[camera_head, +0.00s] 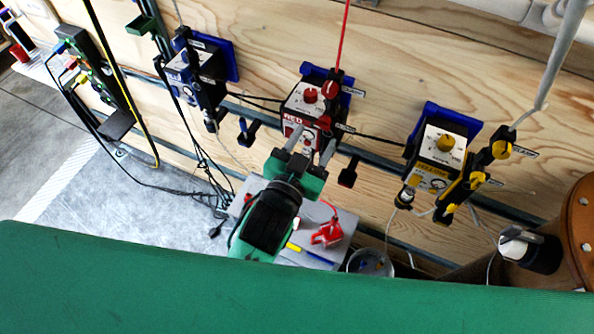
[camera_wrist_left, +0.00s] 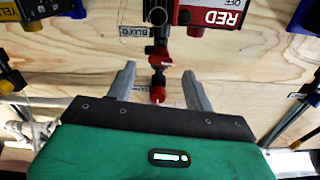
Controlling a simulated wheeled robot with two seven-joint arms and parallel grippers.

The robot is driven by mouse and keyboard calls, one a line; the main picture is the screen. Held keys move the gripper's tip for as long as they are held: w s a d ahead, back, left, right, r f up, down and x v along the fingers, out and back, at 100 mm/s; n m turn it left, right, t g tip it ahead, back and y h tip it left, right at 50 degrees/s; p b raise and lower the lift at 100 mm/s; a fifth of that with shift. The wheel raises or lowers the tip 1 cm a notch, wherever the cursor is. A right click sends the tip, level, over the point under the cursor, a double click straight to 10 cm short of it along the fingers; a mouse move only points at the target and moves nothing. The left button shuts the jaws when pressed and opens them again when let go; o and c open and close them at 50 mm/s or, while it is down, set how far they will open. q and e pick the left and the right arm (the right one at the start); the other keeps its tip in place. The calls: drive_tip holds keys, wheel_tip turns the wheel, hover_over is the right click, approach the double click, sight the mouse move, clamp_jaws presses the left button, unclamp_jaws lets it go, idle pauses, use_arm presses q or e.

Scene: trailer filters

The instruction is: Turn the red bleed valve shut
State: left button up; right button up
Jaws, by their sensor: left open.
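The red filter unit (camera_head: 304,104) is fixed to the wooden wall, with a red column on its right side. The red bleed valve (camera_head: 327,117) is low on that column, partly covered by my gripper. In the left wrist view a red valve handle (camera_wrist_left: 159,56) shows near the BLEED label, with another red part (camera_wrist_left: 158,94) below it. My left gripper (camera_head: 307,149) is open and empty. Its fingers (camera_wrist_left: 160,70) stand on either side of the column in the left wrist view. I cannot tell whether they touch anything. My right gripper is not in view.
A blue filter unit (camera_head: 200,66) hangs to the left and a yellow one (camera_head: 440,146) to the right. Black hoses run between them. A green surface (camera_head: 300,295) fills the foreground.

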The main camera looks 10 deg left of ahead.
use_arm(q)
drive_tip(key=b+v, duration=0.2)
drive_tip(key=v, duration=0.6)
drive_tip(key=shift+s+r, duration=0.1)
drive_tip(key=shift+c, duration=0.2)
